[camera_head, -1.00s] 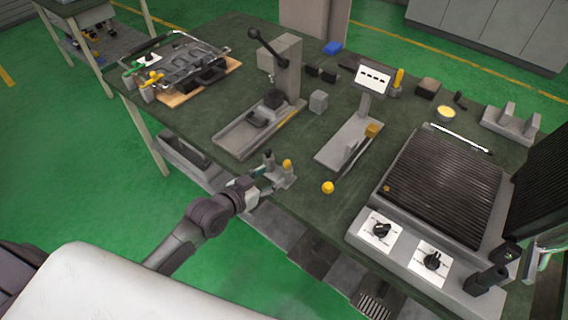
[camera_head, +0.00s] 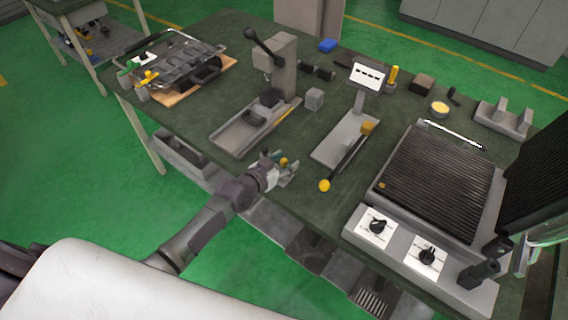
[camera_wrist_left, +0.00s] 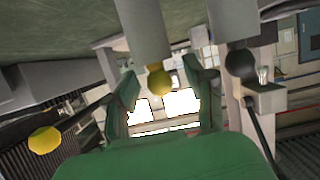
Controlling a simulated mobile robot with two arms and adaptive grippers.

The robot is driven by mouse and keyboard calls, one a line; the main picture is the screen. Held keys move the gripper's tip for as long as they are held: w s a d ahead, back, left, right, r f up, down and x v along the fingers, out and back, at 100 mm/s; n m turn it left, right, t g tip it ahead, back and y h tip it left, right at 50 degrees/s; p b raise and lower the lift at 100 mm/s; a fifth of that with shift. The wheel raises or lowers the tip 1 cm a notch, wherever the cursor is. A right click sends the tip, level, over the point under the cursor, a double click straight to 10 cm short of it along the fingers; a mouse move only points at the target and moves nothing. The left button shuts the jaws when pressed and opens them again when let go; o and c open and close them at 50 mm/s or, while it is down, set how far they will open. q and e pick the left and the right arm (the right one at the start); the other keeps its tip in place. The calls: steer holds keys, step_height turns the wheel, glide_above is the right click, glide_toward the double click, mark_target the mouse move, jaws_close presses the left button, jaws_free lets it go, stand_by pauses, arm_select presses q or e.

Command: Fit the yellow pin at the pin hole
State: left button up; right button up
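My left gripper (camera_head: 277,166) is at the near edge of the bench, at a small grey fixture (camera_head: 290,180). A yellow-topped pin (camera_head: 283,161) shows there, partly hidden by the gripper. In the left wrist view, the green fingers of my left gripper (camera_wrist_left: 165,95) are apart, and the yellow tip (camera_wrist_left: 160,80) on a grey post shows between them without clear contact. A black-tipped post (camera_wrist_left: 240,62) stands beside it, outside the fingers. I cannot make out the pin hole. My right gripper is not in view.
A yellow ball (camera_head: 324,185) lies right of the gripper; it also shows in the left wrist view (camera_wrist_left: 45,140). A display stand (camera_head: 367,76), a lever press (camera_head: 285,65) and a ribbed heating plate (camera_head: 435,180) stand on the green bench (camera_head: 215,95).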

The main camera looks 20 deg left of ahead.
arm_select(q)
jaws_close()
